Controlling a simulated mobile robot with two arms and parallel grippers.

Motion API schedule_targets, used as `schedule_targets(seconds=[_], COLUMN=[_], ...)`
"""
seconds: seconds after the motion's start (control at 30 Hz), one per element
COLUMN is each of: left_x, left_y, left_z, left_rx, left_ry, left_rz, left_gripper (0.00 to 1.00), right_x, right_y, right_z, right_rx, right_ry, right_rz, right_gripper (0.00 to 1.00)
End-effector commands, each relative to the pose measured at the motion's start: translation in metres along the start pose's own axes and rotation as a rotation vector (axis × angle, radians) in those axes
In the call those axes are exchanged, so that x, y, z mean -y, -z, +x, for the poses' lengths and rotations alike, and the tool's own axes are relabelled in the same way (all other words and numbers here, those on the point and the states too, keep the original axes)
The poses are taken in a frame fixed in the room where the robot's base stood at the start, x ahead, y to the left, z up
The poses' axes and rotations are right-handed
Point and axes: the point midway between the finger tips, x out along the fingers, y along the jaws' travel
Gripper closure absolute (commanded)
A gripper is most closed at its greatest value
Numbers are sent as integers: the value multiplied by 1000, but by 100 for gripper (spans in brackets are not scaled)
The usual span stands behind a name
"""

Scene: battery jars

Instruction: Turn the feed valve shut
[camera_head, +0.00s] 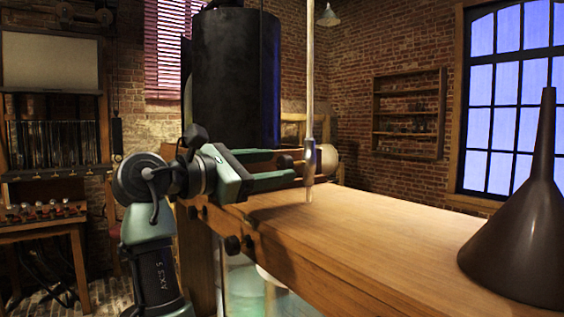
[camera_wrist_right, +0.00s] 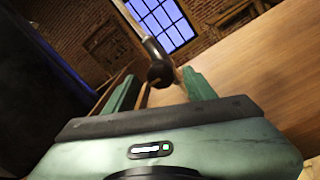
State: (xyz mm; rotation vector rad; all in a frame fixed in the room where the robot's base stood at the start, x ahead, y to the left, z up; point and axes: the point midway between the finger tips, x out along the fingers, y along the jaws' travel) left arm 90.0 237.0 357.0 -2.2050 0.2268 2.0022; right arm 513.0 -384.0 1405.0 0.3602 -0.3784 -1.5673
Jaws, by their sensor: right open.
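A pale feed pipe (camera_head: 308,80) hangs down over the wooden bench. Near its lower end is a thicker fitting (camera_head: 309,160), which I take for the feed valve; its handle is hard to make out. My right gripper (camera_head: 296,167) reaches in level from the left, its fingertips close to this fitting. In the right wrist view its jaws (camera_wrist_right: 160,88) are apart, with a dark round-ended part (camera_wrist_right: 159,72) showing between or just beyond them. I cannot tell whether they touch it. My left gripper is not in view.
A large black tank (camera_head: 235,75) stands behind my right gripper. The bench top (camera_head: 350,225) is clear in the middle. A dark funnel (camera_head: 525,235) stands on its right end. A glass jar (camera_head: 250,293) shows below the bench's front edge.

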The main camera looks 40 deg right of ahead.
Motion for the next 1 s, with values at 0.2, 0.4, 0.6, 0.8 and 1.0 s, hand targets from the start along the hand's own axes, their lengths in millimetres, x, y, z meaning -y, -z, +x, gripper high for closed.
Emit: schedule_targets(seconds=[0.2, 0.4, 0.6, 0.8, 1.0], left_x=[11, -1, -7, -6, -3], left_y=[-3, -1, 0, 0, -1], left_z=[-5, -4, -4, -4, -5], left_rx=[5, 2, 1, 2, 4], left_ry=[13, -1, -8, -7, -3], left_rz=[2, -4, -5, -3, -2], left_gripper=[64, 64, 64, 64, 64], right_x=[0, 0, 0, -1, -1], right_y=[0, 1, 1, 1, 0], right_z=[22, 25, 25, 25, 25], right_rx=[1, 1, 1, 1, 3], right_ry=[1, -1, -1, -2, -3], right_rz=[-1, -1, -1, -1, 25], right_gripper=[45, 45, 73, 100, 100])
